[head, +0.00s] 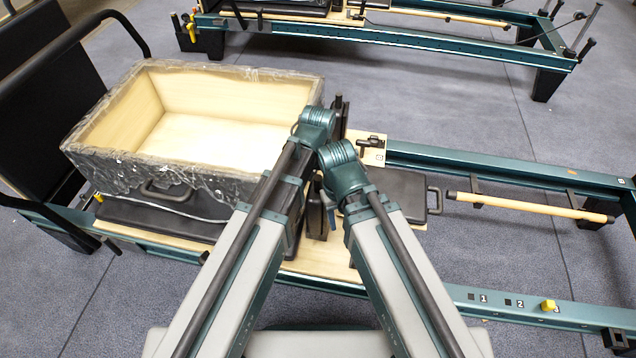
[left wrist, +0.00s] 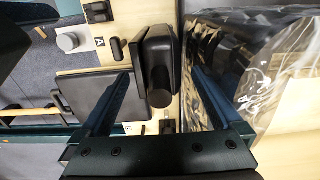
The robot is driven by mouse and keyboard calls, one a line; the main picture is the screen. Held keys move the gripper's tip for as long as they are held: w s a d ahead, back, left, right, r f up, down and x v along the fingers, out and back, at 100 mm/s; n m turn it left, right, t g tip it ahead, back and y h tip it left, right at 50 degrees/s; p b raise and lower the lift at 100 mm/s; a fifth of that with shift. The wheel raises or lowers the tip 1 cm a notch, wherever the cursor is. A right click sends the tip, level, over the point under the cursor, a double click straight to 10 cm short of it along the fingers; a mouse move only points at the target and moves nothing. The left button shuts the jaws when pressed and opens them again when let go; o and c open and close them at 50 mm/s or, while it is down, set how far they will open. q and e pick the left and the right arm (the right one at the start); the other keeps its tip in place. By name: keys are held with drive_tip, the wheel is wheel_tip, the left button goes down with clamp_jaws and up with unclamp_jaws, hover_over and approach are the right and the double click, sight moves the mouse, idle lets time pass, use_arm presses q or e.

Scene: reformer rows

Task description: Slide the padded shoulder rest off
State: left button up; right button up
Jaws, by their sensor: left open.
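A black padded shoulder rest (left wrist: 158,60) stands on the pale wood of the carriage in the left wrist view. It is upright, with a rounded block and a shorter round-ended part toward the fingers. My left gripper (left wrist: 157,73) is open, one finger on each side of the rest; I cannot tell whether they touch it. In the head view a black upright rest (head: 317,212) shows between my arms, partly covered by them. Another black upright post (head: 338,115) stands beyond. My left fingers are not clearly visible in the head view. My right gripper is hidden in it.
A plastic-wrapped, open wooden box (head: 195,133) sits on the reformer at left, close to my left finger in the wrist view (left wrist: 228,65). A flat black pad (head: 405,190) lies right of the rest. Teal rails (head: 500,170) run right. A second reformer (head: 400,30) stands behind.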

sight(318, 194)
use_arm(q)
wheel_tip(318, 194, down, 5)
drive_tip(key=b, duration=0.4)
drive_tip(key=shift+f, duration=0.1)
use_arm(e)
wheel_tip(318, 194, down, 5)
drive_tip(key=shift+f, duration=0.1)
use_arm(q)
clamp_jaws()
drive_tip(key=shift+r, duration=0.2)
drive_tip(key=shift+r+p, duration=3.15)
drive_tip(key=shift+p, duration=0.1)
use_arm(e)
wheel_tip(318, 194, up, 7)
drive_tip(key=shift+f, duration=0.2)
